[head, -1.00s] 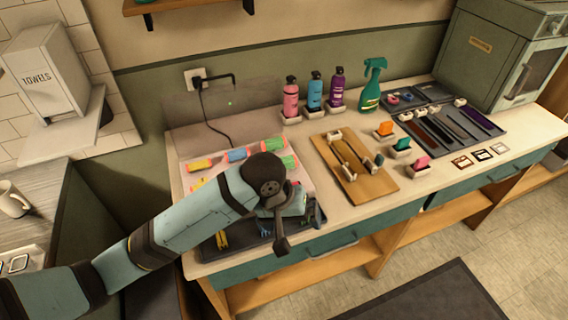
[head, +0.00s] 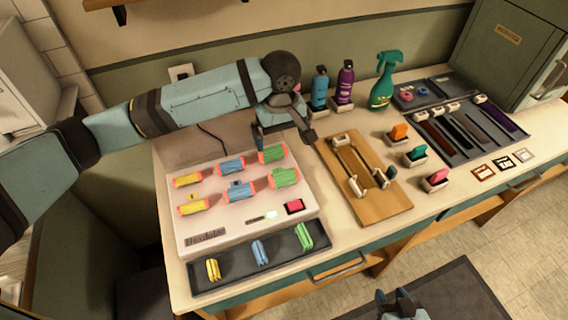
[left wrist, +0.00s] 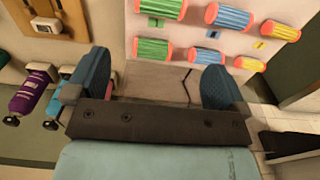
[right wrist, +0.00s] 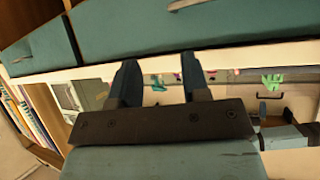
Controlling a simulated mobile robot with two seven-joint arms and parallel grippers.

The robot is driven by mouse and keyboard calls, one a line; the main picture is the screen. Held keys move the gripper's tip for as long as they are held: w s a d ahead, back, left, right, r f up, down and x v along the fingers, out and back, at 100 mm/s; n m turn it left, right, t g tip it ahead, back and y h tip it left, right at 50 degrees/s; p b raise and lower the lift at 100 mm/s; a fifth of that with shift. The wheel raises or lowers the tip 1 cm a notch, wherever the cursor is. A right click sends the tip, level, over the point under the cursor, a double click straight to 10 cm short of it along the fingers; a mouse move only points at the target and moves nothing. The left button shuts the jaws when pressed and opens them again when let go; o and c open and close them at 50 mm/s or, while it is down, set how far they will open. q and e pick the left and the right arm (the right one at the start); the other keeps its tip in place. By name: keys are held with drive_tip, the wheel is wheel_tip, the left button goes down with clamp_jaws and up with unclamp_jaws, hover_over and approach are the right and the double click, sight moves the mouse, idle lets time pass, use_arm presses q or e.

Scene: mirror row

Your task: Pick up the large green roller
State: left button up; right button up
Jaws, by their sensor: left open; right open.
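Two green rollers with orange ends sit at the right of the white panel in the head view. The front one (head: 285,177) looks larger than the back one (head: 272,154). In the left wrist view the front green roller (left wrist: 160,8) is cut by the top edge, and the back one (left wrist: 153,50) lies between and beyond my fingers. My left gripper (head: 287,132) is open and empty, above and behind the panel's right side. My right gripper (head: 398,302) is open and empty, low in front of the counter, over the floor.
Yellow rollers (head: 188,179) and blue rollers (head: 232,165) share the panel. A dark tray (head: 235,272) with hair clips lies in front. Bottles (head: 345,84) and a green spray bottle (head: 384,82) stand behind.

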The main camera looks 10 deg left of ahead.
use_arm(q)
hover_over(284, 173)
drive_tip(key=f, duration=0.7)
drive_tip(key=shift+w+a+f, duration=0.1)
drive_tip(key=shift+w+a, duration=0.05)
drive_tip(key=shift+a, duration=0.2)
drive_tip(key=shift+w+f, duration=0.1)
drive_tip(key=shift+f, duration=0.5)
drive_tip(key=f, duration=0.5)
drive_tip(key=shift+s+d, duration=0.3)
drive_tip(key=shift+d, duration=0.05)
drive_tip(key=shift+c, duration=0.5)
drive_tip(key=c, duration=0.7)
drive_tip(key=shift+r, duration=0.15)
